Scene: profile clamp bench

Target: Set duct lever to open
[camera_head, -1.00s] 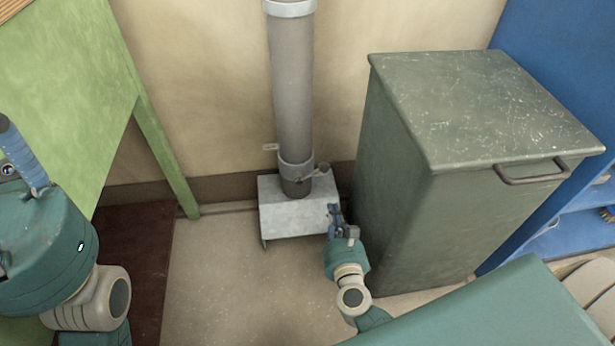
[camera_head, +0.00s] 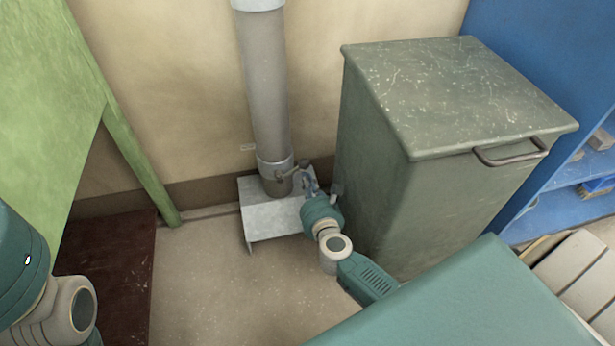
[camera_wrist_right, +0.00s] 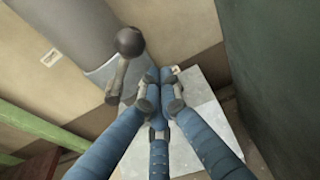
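The duct (camera_head: 267,90) is an upright grey pipe standing on a pale metal base. Its lever (camera_head: 290,172) sits low on the pipe, by the collar. In the right wrist view the lever (camera_wrist_right: 122,68) is a short bar with a dark ball knob, left of my fingers. My right gripper (camera_head: 309,177) is just right of the lever in the head view. In the wrist view its blue fingers (camera_wrist_right: 159,78) converge with tips together, empty, and appear apart from the lever. My left gripper is out of frame; only part of that arm shows.
A green-grey bin (camera_head: 450,110) with a handle stands close to the right of my right arm. The metal base (camera_head: 265,210) lies below the gripper. A green table (camera_head: 50,100) is at left and a blue shelf (camera_head: 560,205) at right. The floor in front is clear.

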